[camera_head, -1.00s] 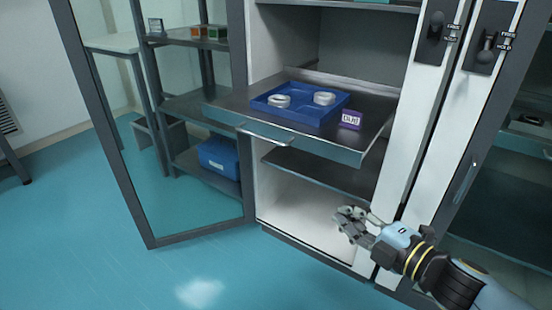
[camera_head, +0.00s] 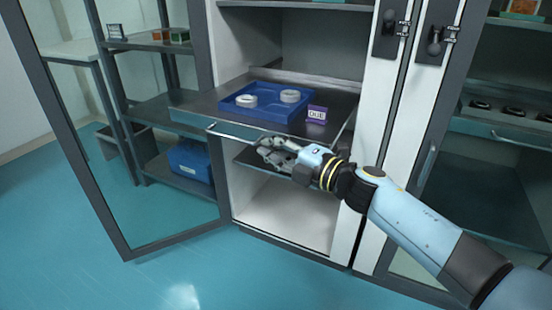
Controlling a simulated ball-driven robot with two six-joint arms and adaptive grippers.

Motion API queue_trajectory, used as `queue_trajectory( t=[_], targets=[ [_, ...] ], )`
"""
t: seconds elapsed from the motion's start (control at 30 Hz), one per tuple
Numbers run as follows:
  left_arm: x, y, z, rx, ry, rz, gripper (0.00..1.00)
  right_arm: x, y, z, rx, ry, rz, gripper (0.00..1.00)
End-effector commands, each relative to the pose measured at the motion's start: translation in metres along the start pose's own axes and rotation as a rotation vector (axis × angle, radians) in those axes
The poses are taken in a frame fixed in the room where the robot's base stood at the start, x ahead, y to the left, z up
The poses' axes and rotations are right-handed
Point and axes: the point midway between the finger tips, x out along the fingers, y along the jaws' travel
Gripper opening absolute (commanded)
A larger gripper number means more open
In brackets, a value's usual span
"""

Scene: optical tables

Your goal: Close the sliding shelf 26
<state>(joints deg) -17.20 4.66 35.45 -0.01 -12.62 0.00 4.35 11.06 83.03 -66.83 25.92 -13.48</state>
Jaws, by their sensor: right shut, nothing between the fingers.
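The sliding shelf (camera_head: 195,104) is pulled out of the white cabinet, with a grey top and a bar handle (camera_head: 228,134) along its front edge. It carries a blue tray with two white rings and a purple label block. My right gripper (camera_head: 262,146) is shut and empty, at the front of the shelf near its lower front edge. I cannot tell whether it touches the handle. My right forearm hides part of the shelf's front right and the cabinet below. My left gripper is not in view.
The blue tray (camera_head: 240,112) and the purple block (camera_head: 317,113) sit on the shelf. A glass door (camera_head: 150,200) stands open on the left. A second cabinet (camera_head: 480,180) is on the right. Blue floor (camera_head: 90,275) is free in front.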

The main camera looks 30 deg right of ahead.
Motion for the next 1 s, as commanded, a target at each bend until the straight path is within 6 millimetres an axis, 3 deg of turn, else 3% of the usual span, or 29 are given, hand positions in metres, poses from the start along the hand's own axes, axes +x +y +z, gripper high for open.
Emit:
queue_trajectory(
  t=[0.17, 0.67, 0.87, 1.0],
  targets=[
    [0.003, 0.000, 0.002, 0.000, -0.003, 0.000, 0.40, 0.003, 0.000, 0.012, 0.001, -0.001, 0.001, 0.00],
    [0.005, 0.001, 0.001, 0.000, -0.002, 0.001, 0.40, 0.004, 0.000, 0.018, 0.001, -0.001, 0.000, 0.00],
    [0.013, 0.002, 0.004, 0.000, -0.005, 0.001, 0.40, 0.011, -0.002, 0.045, -0.001, -0.002, 0.000, 0.00],
    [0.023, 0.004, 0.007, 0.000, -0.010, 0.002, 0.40, 0.018, -0.003, 0.075, -0.002, -0.004, -0.001, 0.00]
  ],
)
